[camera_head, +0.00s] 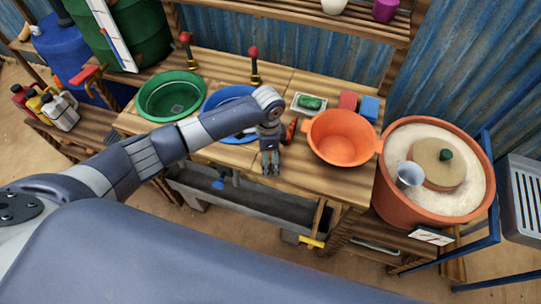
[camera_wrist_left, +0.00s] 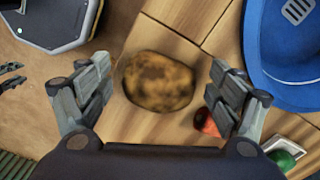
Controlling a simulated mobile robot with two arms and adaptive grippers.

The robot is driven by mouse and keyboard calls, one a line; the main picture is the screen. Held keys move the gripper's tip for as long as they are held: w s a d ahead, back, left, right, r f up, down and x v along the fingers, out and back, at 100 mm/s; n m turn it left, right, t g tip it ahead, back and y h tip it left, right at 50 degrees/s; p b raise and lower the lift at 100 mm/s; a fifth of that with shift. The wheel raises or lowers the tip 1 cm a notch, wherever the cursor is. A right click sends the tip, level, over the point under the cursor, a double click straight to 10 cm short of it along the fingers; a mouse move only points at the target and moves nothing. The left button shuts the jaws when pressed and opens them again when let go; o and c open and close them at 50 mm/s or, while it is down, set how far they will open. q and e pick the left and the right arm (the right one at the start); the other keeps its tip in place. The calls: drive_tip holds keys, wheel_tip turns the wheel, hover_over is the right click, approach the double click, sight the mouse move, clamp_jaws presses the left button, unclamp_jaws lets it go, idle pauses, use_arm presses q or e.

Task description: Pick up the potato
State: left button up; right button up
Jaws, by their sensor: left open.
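The brown, dark-patched potato (camera_wrist_left: 158,81) lies on the wooden counter in the left wrist view. My left gripper (camera_wrist_left: 163,88) is open, with one finger on each side of the potato and a gap to both. In the head view my left gripper (camera_head: 270,168) points down at the counter's front part, and I cannot make out the potato there. Small dark prongs at the left edge of the wrist view look like my right gripper (camera_wrist_left: 12,78); their opening is unclear.
A red object (camera_wrist_left: 206,122) lies close to the left gripper's far finger. Behind stand a blue basin (camera_head: 214,97), a green basin (camera_head: 143,98) and a dish with a green bar (camera_head: 311,103). An orange basin (camera_head: 341,152) stands to the right.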

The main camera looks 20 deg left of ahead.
use_arm(q)
drive_tip(key=c, duration=1.2)
